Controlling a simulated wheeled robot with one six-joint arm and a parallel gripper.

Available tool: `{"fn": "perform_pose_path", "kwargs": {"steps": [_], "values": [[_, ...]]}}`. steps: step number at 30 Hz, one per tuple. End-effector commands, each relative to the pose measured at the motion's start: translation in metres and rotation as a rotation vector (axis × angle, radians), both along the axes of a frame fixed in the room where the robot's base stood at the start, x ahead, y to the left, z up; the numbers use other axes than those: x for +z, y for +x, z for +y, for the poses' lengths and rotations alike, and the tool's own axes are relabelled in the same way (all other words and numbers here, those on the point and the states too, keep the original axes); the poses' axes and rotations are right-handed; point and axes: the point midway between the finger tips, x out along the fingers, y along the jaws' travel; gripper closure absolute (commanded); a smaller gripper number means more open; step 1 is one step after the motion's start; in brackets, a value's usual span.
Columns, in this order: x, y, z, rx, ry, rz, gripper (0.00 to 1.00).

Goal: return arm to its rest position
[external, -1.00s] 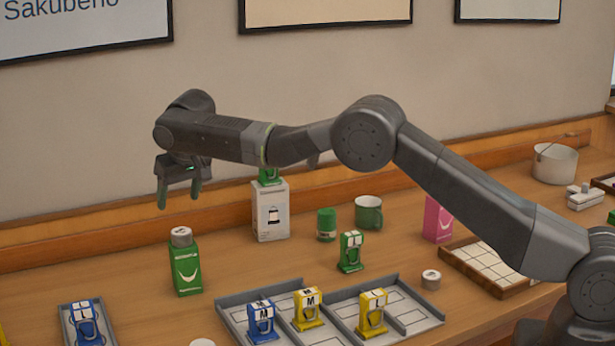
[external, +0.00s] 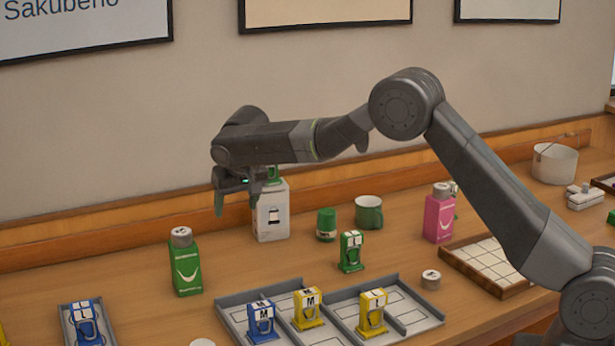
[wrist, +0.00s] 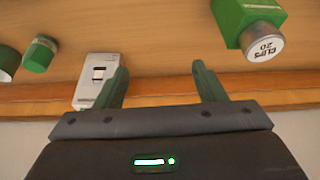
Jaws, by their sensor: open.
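My gripper (external: 236,200) is open and empty, in the air above the back of the counter, in front of the wall. Its two fingers point down and stand apart in the external view. They also show apart in the wrist view (wrist: 160,85), with the wooden counter between them. In the external view the gripper is just left of a white box (external: 271,212) with a green top, partly in front of it. My arm reaches from the lower right, bent at a raised elbow.
A green box-shaped bottle (external: 186,268) stands below and left of the gripper. A green jar (external: 326,225), green mug (external: 369,212) and pink bottle (external: 438,218) stand right. A grey divided tray (external: 420,318) with blue and yellow carabiner-like items is in front. A wooden grid tray (external: 483,262) lies right.

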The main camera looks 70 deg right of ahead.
Motion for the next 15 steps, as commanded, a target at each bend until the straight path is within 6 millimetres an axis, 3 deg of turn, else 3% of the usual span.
{"fn": "perform_pose_path", "kwargs": {"steps": [15], "values": [[-0.038, -0.076, -0.036, -0.106, 0.003, 0.000, 0.36]]}}
